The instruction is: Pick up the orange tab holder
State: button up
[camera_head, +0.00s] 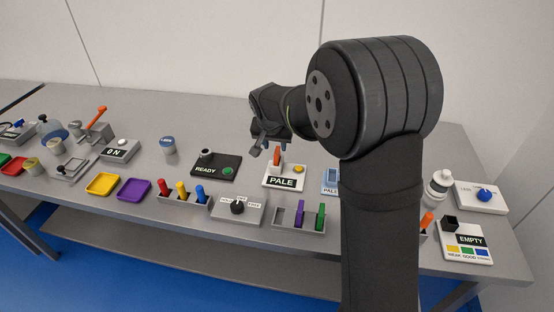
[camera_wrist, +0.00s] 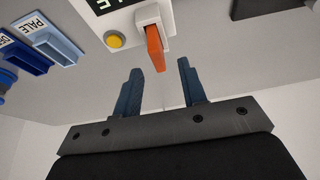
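An orange tab (camera_wrist: 155,48) sticks out of a small white holder (camera_wrist: 148,16) on a white panel in the wrist view. In the head view the orange tab (camera_head: 277,155) stands upright on the white panel marked PALE (camera_head: 283,183). My gripper (camera_wrist: 160,68) is open, its two blue-grey fingers spread apart with nothing between them. The tab's end is just beyond the fingertips, roughly in line with the gap. In the head view my gripper (camera_head: 262,150) is just left of the tab and above the table; whether they touch cannot be told.
A yellow button (camera_wrist: 114,39) is beside the tab. A black READY box (camera_head: 215,165) stands to the left, and a light-blue tray (camera_head: 330,180) to the right. A grey knob box (camera_head: 237,208) and a block rack (camera_head: 300,215) are in front. My arm hides part of the table.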

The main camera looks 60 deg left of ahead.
aim_at(277, 151)
jog(key=shift+x, duration=2.7)
jog(key=shift+d, duration=0.2)
grip_shut()
